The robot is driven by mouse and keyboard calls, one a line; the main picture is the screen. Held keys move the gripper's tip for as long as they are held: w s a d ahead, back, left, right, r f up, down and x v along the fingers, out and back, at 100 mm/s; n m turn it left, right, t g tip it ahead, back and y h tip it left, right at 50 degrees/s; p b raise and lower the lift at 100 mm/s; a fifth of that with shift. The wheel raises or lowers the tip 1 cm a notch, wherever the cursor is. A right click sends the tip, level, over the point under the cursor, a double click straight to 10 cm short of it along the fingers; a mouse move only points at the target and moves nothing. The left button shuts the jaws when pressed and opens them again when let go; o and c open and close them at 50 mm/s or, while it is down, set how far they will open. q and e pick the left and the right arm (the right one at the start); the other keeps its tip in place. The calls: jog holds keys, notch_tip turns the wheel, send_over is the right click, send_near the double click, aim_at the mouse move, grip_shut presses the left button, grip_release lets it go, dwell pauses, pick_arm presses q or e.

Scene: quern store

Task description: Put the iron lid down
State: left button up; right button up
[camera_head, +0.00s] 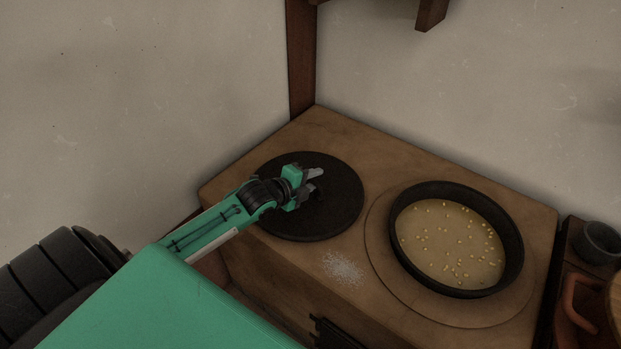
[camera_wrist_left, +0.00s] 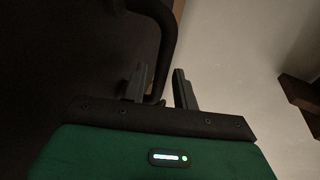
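The iron lid (camera_head: 340,205) is a flat black disc. It appears to lie flat on the left part of the wooden bench top (camera_head: 345,140). My left gripper (camera_head: 314,181) is over the lid's middle, with its fingers apart. In the left wrist view, the lid's dark face (camera_wrist_left: 60,60) fills the left side, and its bent handle (camera_wrist_left: 166,50) runs down to between the two open fingers (camera_wrist_left: 160,88). I cannot tell whether either finger touches the handle. My right gripper is not in view.
A round black pan (camera_head: 519,250) with pale contents and yellow grains sits on a round wooden disc (camera_head: 378,225) to the right. White powder (camera_head: 343,268) lies in front of the lid. A grey cup (camera_head: 598,240) and an orange-handled vessel (camera_head: 572,305) stand far right. Walls close the back.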

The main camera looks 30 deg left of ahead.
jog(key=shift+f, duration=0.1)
